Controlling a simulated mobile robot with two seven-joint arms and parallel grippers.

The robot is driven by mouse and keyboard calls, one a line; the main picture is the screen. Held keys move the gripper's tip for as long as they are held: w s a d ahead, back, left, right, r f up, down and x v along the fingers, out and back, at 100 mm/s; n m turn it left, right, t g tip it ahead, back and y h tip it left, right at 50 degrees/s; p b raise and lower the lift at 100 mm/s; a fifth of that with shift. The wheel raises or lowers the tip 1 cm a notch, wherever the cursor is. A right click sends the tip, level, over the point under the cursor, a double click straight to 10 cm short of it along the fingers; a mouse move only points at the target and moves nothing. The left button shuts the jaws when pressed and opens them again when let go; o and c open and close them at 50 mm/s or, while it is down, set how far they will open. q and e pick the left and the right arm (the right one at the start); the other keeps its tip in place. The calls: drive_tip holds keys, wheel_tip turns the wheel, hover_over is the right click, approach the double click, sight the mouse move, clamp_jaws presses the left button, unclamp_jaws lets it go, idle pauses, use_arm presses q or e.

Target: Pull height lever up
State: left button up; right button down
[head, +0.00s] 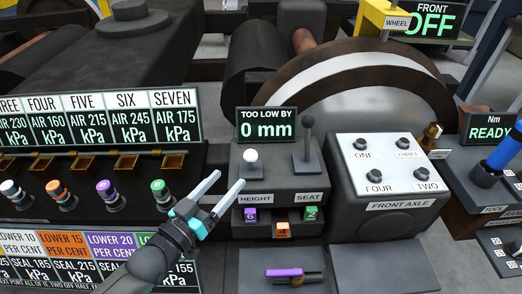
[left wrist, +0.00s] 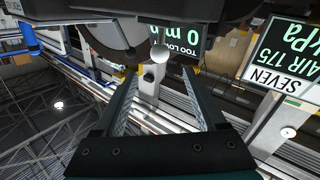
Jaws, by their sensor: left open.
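The height lever (head: 250,156) has a white ball knob and stands on a dark control box above the HEIGHT label. Its knob (left wrist: 159,53) also shows in the left wrist view, just beyond and between the fingertips. My left gripper (head: 229,179) is open and empty, just left of and in front of the lever, apart from it. A display (head: 266,124) behind the lever reads TOO LOW BY 0 mm. My right gripper is not in view.
The dark seat lever (head: 308,124) stands upright close to the right of the height lever. Colored tagged blocks (head: 282,229) sit in slots below. The front axle box (head: 385,175) is at the right. A purple-and-black item (head: 292,273) lies on the front panel.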

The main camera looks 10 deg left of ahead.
sight(253, 152)
use_arm(q)
drive_tip(key=b+x, duration=0.4)
drive_tip(key=x, duration=0.8)
drive_tip(key=shift+f, duration=0.2)
drive_tip(key=shift+b+x, duration=0.45)
drive_tip(key=shift+x, duration=0.45)
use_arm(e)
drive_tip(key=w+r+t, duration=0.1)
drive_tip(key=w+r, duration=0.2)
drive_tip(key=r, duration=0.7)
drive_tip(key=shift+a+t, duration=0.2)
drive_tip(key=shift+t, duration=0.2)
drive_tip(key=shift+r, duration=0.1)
use_arm(q)
clamp_jaws()
